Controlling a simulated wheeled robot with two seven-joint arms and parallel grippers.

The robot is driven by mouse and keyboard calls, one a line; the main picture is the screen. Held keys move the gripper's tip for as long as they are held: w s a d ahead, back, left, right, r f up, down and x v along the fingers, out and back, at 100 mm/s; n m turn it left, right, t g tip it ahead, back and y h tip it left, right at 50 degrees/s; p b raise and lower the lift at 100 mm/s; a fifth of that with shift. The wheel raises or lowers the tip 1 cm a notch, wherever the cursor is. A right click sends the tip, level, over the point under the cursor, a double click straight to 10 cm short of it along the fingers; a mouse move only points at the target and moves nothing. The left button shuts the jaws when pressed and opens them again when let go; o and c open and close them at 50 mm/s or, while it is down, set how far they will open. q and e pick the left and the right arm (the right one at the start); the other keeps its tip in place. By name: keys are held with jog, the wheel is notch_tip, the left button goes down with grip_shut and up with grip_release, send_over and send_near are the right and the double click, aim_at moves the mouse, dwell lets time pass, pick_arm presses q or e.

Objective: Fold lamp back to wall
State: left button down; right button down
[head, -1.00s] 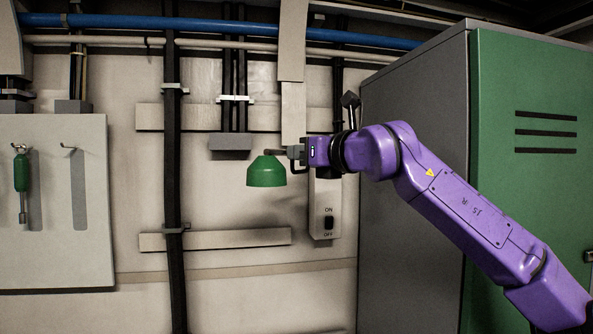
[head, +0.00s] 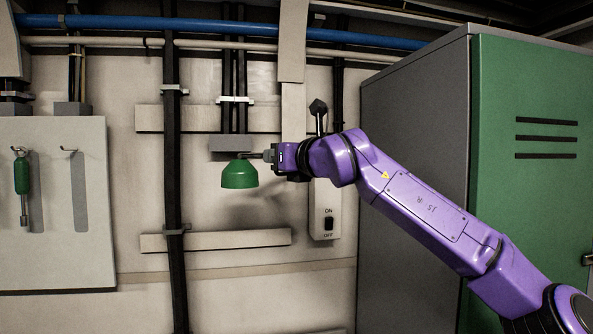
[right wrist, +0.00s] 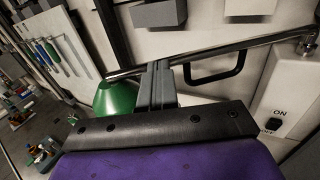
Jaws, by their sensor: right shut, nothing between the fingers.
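The lamp has a green shade (head: 239,175) that hangs in front of the wall at the middle of the head view. The shade also shows in the right wrist view (right wrist: 115,100), left of my fingers. A metal lamp arm (right wrist: 232,50) runs from a wall joint (right wrist: 308,42) to the shade, with a black loop handle (right wrist: 222,76) below it. My right gripper (head: 268,156) is shut and empty, right beside the shade. In the right wrist view my fingers (right wrist: 158,80) overlap the lamp arm; contact is unclear. My left gripper is not in view.
A switch plate (head: 328,190) marked ON and OFF is on the wall right of the lamp. A green and grey cabinet (head: 415,180) stands at the right. A tool panel (head: 55,250) hangs at the left. A dark vertical conduit (head: 174,200) runs left of the shade.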

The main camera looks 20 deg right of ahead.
aim_at(255, 155)
jog(key=shift+w+a+p, duration=0.2)
jog(key=shift+w+a, duration=0.1)
jog(key=shift+w, duration=0.2)
jog(key=shift+w+a+p, duration=0.15)
jog(key=shift+w+a, duration=0.1)
jog(key=shift+w, duration=0.2)
jog(key=p+x, duration=0.2)
jog(key=x, duration=0.1)
jog(key=shift+w+a+r+p, duration=0.1)
jog(key=shift+a+r+p, duration=0.05)
jog(key=shift+a+p, duration=0.15)
jog(key=shift+w, duration=0.3)
